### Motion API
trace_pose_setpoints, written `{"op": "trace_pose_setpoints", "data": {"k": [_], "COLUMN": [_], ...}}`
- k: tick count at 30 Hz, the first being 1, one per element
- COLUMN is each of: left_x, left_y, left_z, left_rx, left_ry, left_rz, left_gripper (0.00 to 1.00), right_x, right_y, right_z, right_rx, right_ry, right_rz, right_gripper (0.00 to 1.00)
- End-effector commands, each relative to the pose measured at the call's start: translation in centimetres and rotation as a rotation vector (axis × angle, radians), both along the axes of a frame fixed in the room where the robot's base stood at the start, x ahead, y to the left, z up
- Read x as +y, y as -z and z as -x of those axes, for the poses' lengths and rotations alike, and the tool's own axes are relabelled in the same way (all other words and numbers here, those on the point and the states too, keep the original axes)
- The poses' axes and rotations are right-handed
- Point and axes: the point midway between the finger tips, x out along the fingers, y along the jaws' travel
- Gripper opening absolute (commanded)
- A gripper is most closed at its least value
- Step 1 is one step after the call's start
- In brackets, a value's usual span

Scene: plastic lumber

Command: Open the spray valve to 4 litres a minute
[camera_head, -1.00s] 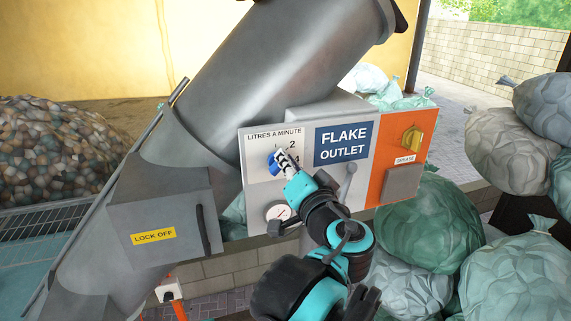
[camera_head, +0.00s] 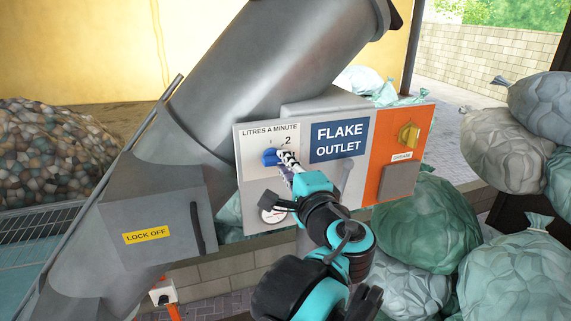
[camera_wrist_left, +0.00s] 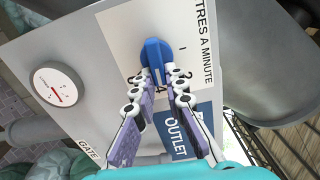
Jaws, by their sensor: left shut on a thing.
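The spray valve is a blue knob (camera_head: 269,156) on the white panel under the words LITRES A MINUTE (camera_head: 270,131). My left gripper (camera_head: 285,158) reaches it from the lower right and is shut on it. In the left wrist view the blue knob (camera_wrist_left: 155,62) stands between the tips of my left gripper (camera_wrist_left: 161,78). Numbers ring the knob; a 2 shows clearly, and the fingers partly cover others. I cannot tell exactly which number the knob points to. My right gripper is not in view.
A round gauge (camera_wrist_left: 58,87) sits below the knob on the panel. Filled bags (camera_head: 430,222) crowd the right. A grey chute (camera_head: 250,80) rises behind.

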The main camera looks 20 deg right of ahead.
Motion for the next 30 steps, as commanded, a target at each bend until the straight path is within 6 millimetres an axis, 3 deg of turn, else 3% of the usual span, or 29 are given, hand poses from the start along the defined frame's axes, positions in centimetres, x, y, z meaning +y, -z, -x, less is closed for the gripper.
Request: {"op": "trace_pose_setpoints", "data": {"k": [9, 24, 25, 26, 27, 30], "left_x": [0.00, 0.02, 0.02, 0.02, 0.02, 0.03], "left_y": [0.26, 0.30, 0.30, 0.30, 0.29, 0.28], "left_z": [0.01, 0.01, 0.01, 0.01, 0.01, 0.01], "left_rx": [0.005, 0.006, 0.006, 0.005, 0.005, 0.005], "left_ry": [0.001, 0.001, 0.001, 0.001, 0.001, 0.000], "left_rz": [-0.103, -0.117, -0.117, -0.117, -0.117, -0.117], "left_gripper": [0.00, 0.00, 0.20, 0.28, 0.33, 0.33], "right_x": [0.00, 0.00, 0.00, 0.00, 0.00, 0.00], "right_y": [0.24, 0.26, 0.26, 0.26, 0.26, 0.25], "right_z": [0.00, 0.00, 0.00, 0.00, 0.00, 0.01], "right_rx": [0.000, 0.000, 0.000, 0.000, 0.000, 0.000], "right_ry": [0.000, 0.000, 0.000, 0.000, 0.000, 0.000], "right_rz": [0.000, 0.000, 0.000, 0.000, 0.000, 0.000], "right_gripper": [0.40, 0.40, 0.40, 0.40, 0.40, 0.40]}}
